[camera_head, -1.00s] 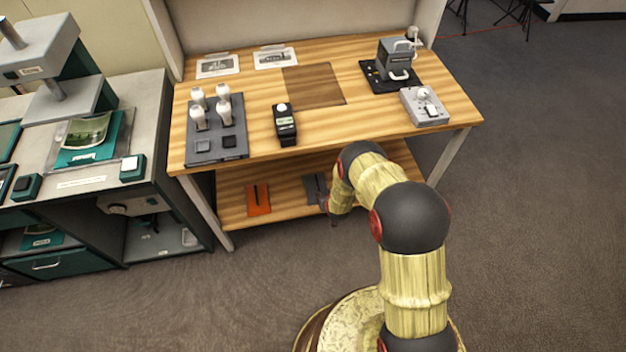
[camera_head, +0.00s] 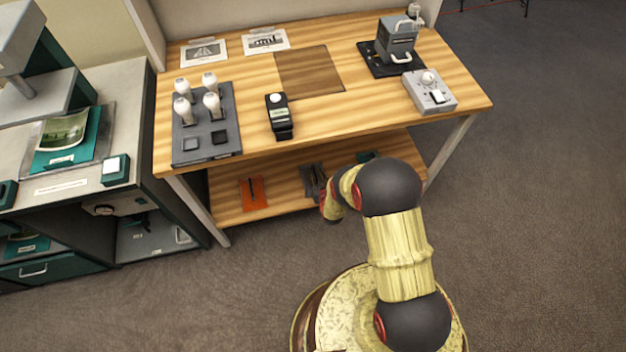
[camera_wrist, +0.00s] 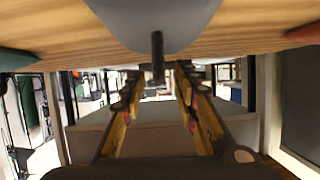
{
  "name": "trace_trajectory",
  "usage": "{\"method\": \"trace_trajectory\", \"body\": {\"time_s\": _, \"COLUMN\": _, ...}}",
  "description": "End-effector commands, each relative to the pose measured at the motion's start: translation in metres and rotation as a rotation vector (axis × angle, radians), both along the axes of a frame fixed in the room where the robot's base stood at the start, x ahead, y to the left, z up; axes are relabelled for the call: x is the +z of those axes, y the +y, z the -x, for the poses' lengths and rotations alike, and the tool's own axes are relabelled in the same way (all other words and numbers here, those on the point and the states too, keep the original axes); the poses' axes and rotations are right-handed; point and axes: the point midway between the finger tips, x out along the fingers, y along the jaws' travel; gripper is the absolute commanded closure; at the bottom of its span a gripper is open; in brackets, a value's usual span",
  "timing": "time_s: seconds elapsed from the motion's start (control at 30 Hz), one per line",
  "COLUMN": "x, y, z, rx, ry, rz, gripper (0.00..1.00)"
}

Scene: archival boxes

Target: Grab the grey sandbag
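The grey sandbag (camera_head: 312,180) lies on the lower shelf of the wooden bench, partly hidden by my arm in the head view. In the wrist view, which looks upside down, the grey sandbag (camera_wrist: 150,18) fills the top middle. Its dark upright strap or handle (camera_wrist: 158,58) shows close to the gap between my fingertips. My gripper (camera_wrist: 157,76) is open, with a finger on each side of that gap. Whether the fingers touch the handle cannot be told. In the head view my gripper is mostly hidden by my wrist.
An orange bag (camera_head: 252,192) lies left of the grey one on the lower shelf (camera_head: 228,206); a teal item (camera_head: 368,157) lies right. The bench top (camera_head: 345,112) is close above, holding devices. A bench leg (camera_head: 452,148) stands at right. A dark cabinet adjoins at left.

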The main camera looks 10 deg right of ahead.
Motion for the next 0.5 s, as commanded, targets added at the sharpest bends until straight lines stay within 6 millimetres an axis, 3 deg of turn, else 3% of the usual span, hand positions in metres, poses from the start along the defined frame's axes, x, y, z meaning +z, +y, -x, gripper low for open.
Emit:
{"method": "trace_trajectory", "body": {"time_s": 0.2, "x": -0.01, "y": 0.0, "z": -0.019, "rx": 0.0, "ry": 0.001, "rz": 0.0, "gripper": 0.7}}
{"method": "trace_trajectory", "body": {"time_s": 0.5, "x": -0.009, "y": 0.0, "z": -0.02, "rx": -0.001, "ry": 0.001, "rz": 0.0, "gripper": 0.73}}
